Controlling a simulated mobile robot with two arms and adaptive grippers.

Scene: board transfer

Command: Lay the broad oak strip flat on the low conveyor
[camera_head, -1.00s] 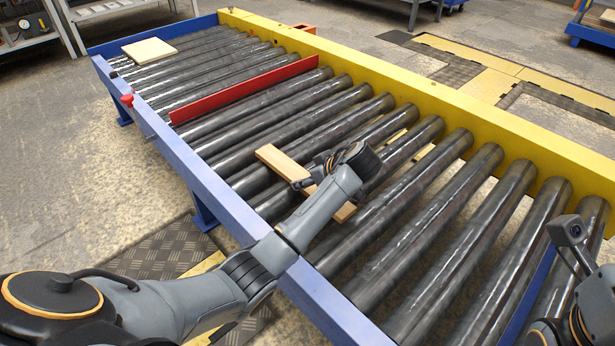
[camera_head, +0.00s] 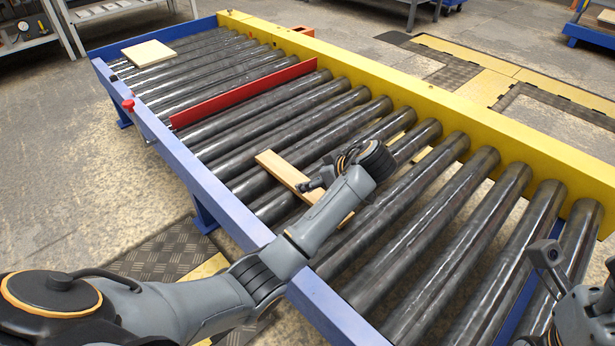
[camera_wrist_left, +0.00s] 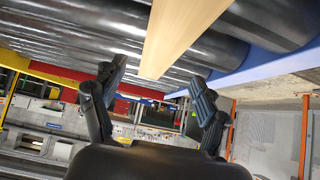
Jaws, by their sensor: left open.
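The oak strip (camera_head: 283,170) is a long pale board lying flat across the rollers of the low conveyor (camera_head: 228,205), its near right part hidden behind my left forearm. My left gripper (camera_head: 310,185) is just above and beside the strip's middle, partly hidden by its own wrist. In the left wrist view the fingers (camera_wrist_left: 155,78) are spread apart with nothing between them. The strip (camera_wrist_left: 180,35) shows there beyond the fingertips, apart from them. Part of my right arm is at the lower right of the head view; its fingers do not show.
A red divider bar (camera_head: 245,92) stands across the rollers further back. A pale square board (camera_head: 149,54) lies at the far left end. A yellow rail (camera_head: 400,90) bounds the far side. The rollers to the right of the strip are clear.

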